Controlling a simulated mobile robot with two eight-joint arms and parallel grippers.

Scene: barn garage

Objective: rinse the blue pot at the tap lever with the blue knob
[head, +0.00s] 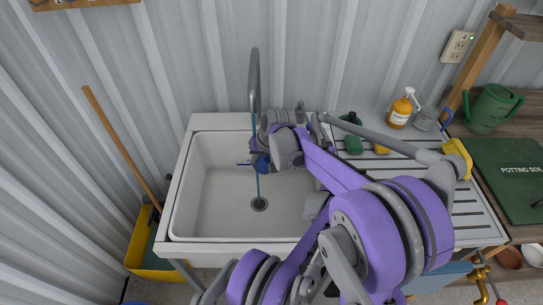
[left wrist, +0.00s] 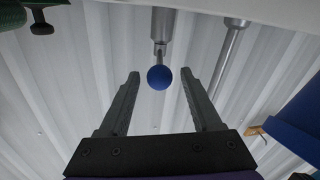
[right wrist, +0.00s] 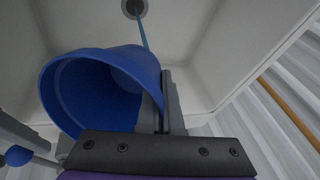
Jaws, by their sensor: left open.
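The blue pot (right wrist: 82,92) is tilted over the white sink (head: 185,210), its mouth facing left in the right wrist view. My right gripper (right wrist: 162,78) is shut on its wall. A small part of the pot (head: 262,164) shows in the head view beside the water stream (head: 257,185), which runs from the tap (head: 254,75) to the drain. My left gripper (left wrist: 162,78) is open, with the blue knob (left wrist: 159,77) of the tap lever between its fingers, apart from both. In the head view my arms hide the lever.
A soap bottle (head: 400,108) and green items (head: 353,144) stand on the drainboard right of the sink. A green watering can (head: 490,108) is farther right. A yellow bucket (head: 148,245) with a wooden handle stands left of the sink. The wall is close behind.

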